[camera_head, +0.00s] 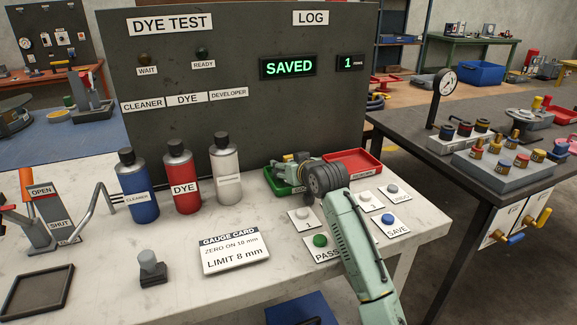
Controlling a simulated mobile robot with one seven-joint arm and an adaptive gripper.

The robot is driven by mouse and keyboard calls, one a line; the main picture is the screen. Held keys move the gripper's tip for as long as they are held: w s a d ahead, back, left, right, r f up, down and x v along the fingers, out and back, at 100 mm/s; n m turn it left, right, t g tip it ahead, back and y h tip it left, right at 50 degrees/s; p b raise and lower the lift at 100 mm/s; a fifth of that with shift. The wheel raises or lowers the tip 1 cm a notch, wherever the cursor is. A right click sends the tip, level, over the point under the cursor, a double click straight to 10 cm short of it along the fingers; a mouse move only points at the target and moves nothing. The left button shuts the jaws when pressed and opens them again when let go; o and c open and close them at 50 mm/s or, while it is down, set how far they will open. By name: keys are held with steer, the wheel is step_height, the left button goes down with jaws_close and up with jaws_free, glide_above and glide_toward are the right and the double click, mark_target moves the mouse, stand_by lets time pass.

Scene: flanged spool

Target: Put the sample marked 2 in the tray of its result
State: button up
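My gripper (287,172) is at the green tray (272,184), over or inside it, partly hidden by my dark wrist. I cannot see whether its fingers are open or hold anything. The red tray (352,162) is just to the right and its visible part looks empty. A grey block with a knob-like top (150,265) stands on the front left of the white table, well away from my gripper. No number is readable on it, and no sample marked 2 can be made out.
Blue cleaner (139,188), red dye (182,180) and white developer (225,170) bottles stand before the panel. The display (288,66) reads SAVED. Several buttons, including PASS (320,240) and SAVE (388,219), surround my arm. A dark empty tray (66,290) and OPEN/SHUT fixture (45,213) are left.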

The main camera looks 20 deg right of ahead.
steer(key=o, duration=0.3)
steer(key=shift+o, duration=0.2)
steer(key=shift+r, duration=0.15)
steer(key=shift+r, duration=0.15)
steer(key=b+v, duration=0.2)
steer(key=v, duration=1)
steer(key=shift+b, duration=0.35)
